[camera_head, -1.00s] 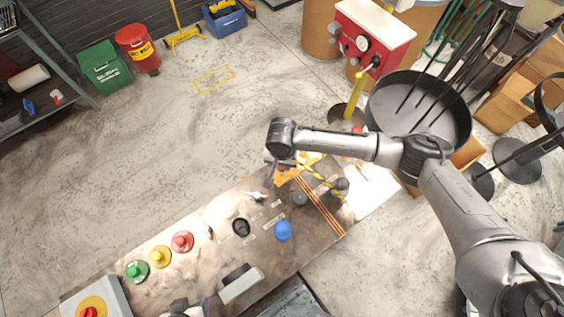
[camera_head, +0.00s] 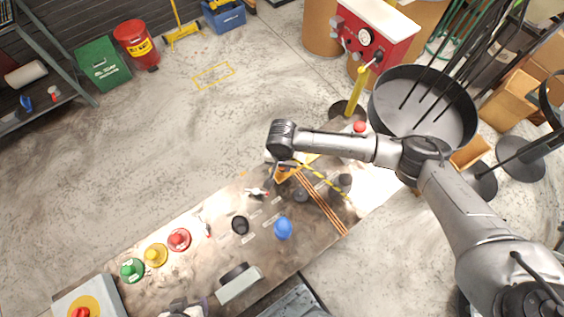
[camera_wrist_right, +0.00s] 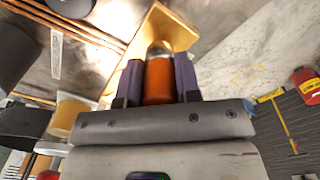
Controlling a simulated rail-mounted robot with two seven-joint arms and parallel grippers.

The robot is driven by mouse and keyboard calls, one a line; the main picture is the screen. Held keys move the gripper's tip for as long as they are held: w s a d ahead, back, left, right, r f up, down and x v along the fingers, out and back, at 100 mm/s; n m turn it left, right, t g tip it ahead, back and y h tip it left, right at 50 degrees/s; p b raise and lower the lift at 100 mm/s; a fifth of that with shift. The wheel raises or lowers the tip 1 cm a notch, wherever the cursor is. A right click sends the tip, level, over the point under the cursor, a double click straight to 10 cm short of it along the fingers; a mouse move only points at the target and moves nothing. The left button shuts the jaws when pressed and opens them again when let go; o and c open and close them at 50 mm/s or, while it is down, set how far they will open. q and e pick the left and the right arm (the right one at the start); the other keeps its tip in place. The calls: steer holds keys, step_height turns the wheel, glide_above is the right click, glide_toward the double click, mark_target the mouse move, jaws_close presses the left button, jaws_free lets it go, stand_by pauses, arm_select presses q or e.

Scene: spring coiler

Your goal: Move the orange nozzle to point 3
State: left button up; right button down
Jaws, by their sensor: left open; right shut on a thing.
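The orange nozzle (camera_wrist_right: 158,82) stands between the purple fingertips of my right gripper (camera_wrist_right: 158,72) in the right wrist view; the gripper is shut on it. A grey cap shows at the nozzle's far end, in front of a yellow-orange bracket (camera_wrist_right: 172,32). In the head view my right gripper (camera_head: 276,170) hangs over the far edge of the bench (camera_head: 215,255), beside the bracket (camera_head: 292,174); the nozzle cannot be made out there. My left gripper (camera_head: 186,309) is partly visible at the bottom edge and open. Small bench labels are too small to read.
A blue knob (camera_head: 283,229), a black cup (camera_head: 240,225) and a white-and-red piece (camera_head: 257,191) are on the bench. Red (camera_head: 179,239), yellow (camera_head: 155,255) and green (camera_head: 132,270) buttons line its left part. A striped yellow-black bar (camera_head: 325,186) lies right of the bracket.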

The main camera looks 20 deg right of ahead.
arm_select(q)
steer(key=shift+d+r, duration=0.1)
steer(key=shift+a+r+p, duration=0.25)
steer(key=shift+p, duration=0.15)
stand_by(0.4)
steer(key=shift+d+r+p, duration=0.25)
steer(key=shift+r+p, duration=0.1)
steer(key=shift+r, duration=0.05)
stand_by(0.4)
steer(key=shift+a, duration=0.2)
stand_by(0.4)
steer(key=shift+d, duration=0.2)
arm_select(e)
steer(key=shift+f, duration=0.35)
arm_select(q)
steer(key=shift+a, duration=0.1)
arm_select(e)
steer(key=shift+f, duration=0.25)
arm_select(q)
steer(key=shift+a, duration=0.1)
arm_select(e)
steer(key=c, duration=0.7)
jaws_free()
steer(key=shift+c, duration=0.2)
